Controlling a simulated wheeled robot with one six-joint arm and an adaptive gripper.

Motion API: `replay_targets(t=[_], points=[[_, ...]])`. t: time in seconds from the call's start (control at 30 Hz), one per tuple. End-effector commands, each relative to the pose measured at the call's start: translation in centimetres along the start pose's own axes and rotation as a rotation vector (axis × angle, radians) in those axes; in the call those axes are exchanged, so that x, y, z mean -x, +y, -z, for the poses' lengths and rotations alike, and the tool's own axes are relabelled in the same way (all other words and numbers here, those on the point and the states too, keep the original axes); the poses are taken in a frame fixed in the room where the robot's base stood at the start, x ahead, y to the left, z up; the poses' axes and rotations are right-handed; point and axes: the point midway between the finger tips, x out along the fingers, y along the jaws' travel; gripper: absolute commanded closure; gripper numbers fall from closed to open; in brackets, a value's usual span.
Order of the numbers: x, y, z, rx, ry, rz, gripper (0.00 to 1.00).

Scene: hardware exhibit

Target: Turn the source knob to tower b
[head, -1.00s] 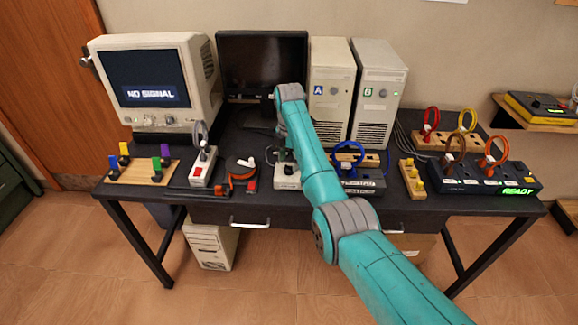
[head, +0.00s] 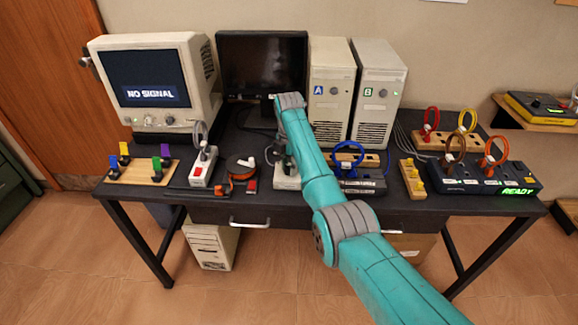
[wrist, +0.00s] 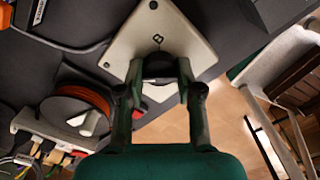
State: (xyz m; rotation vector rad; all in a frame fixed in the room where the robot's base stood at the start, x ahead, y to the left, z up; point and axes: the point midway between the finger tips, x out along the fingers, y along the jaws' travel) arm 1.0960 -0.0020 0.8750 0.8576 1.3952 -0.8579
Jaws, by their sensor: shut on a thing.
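The source knob (wrist: 158,66) is a dark round knob on a pale switch box (wrist: 190,50) marked "B" beyond it in the wrist view. My gripper (wrist: 160,72) is shut on the knob, one finger on each side. In the head view the switch box (head: 285,182) sits mid-desk, mostly hidden behind my arm. Tower B (head: 376,95) stands at the back right of tower A (head: 330,90). The knob's pointer is not clear to me.
A cable reel (head: 241,167) and a power strip (head: 203,170) are left of the switch box. A blue cable coil (head: 347,155) is close on its right. A dark patch box (head: 485,180) reading "READY" is at far right.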

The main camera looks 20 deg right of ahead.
Motion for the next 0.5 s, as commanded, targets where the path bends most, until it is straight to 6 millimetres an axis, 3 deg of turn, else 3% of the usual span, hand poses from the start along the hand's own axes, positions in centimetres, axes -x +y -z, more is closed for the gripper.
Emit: replay_targets(t=[0.27,0.5], points=[[-0.01,0.01,0.0,-0.075,0.0,0.0,0.99],[-0.01,0.01,0.0,-0.249,0.0,0.0,0.99]])
